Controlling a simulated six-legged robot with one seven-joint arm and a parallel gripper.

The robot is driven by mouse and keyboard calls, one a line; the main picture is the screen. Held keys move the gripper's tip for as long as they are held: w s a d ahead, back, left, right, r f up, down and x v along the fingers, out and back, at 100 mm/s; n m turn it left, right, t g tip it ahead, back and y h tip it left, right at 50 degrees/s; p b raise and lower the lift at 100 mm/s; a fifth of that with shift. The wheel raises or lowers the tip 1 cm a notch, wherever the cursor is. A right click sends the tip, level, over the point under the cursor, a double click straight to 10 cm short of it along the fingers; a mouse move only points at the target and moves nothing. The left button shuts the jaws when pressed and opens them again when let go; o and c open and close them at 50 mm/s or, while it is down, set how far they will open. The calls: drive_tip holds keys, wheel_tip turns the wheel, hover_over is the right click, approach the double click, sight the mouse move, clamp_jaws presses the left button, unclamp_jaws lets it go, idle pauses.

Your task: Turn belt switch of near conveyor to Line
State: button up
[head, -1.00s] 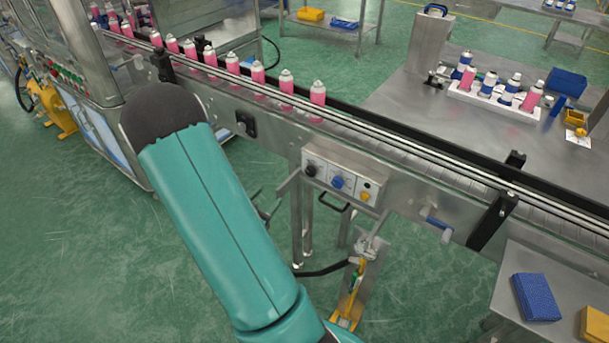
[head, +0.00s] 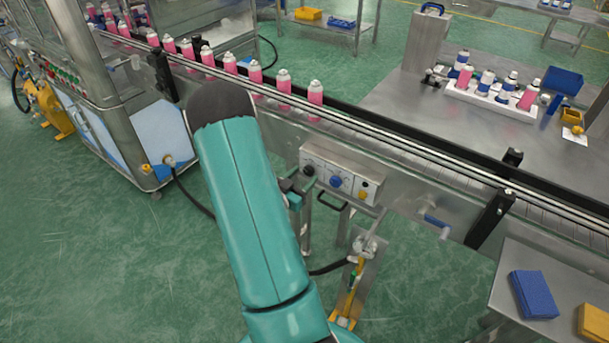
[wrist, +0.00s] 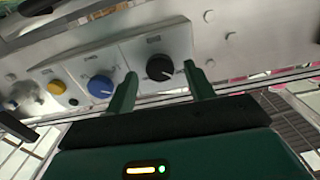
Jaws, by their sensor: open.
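The control panel (head: 325,177) is a grey box on the front side of the near conveyor (head: 400,188). It carries a black knob (head: 308,170), a blue knob (head: 336,182) and a yellow button (head: 362,194). In the wrist view the black knob (wrist: 160,67) stands nearly between my gripper's fingertips (wrist: 160,80), just beyond them. My gripper is open, with one finger on each side of the knob and no visible grip on it. The blue knob (wrist: 100,86) is left of the left finger. The labels are too small to read.
Pink cans (head: 256,72) stand in a row on the conveyor belt. A lever handle (head: 437,222) sticks out right of the panel. A grey machine (head: 110,120) stands left.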

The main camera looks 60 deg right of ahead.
drive_tip(key=shift+s+d, duration=0.1)
drive_tip(key=shift+d, duration=0.65)
drive_tip(key=c, duration=1)
